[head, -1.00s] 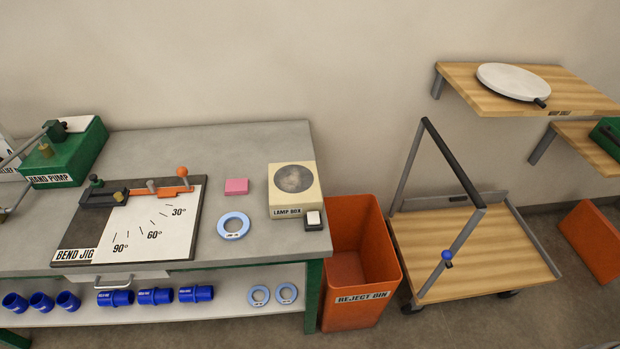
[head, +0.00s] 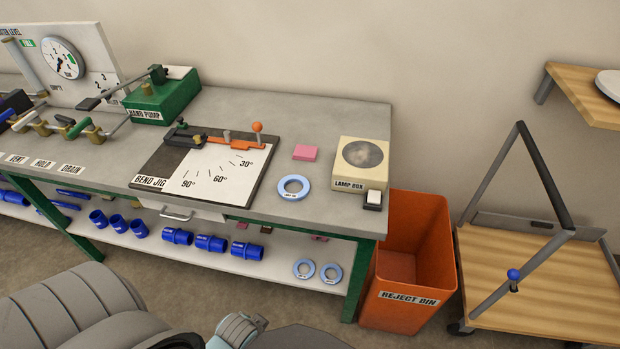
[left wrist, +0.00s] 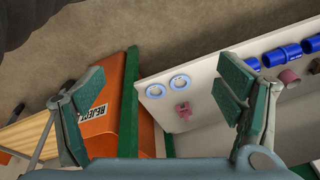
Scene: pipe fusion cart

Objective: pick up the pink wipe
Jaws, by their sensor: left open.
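My right gripper is not in view.
The orange reject bin (head: 407,260) stands at the bench's right end, with a wooden cart (head: 550,285) beyond it. The lower shelf (head: 150,250) holds blue fittings, two rings and small pinkish items. A green hand pump (head: 163,97) stands at the back left.

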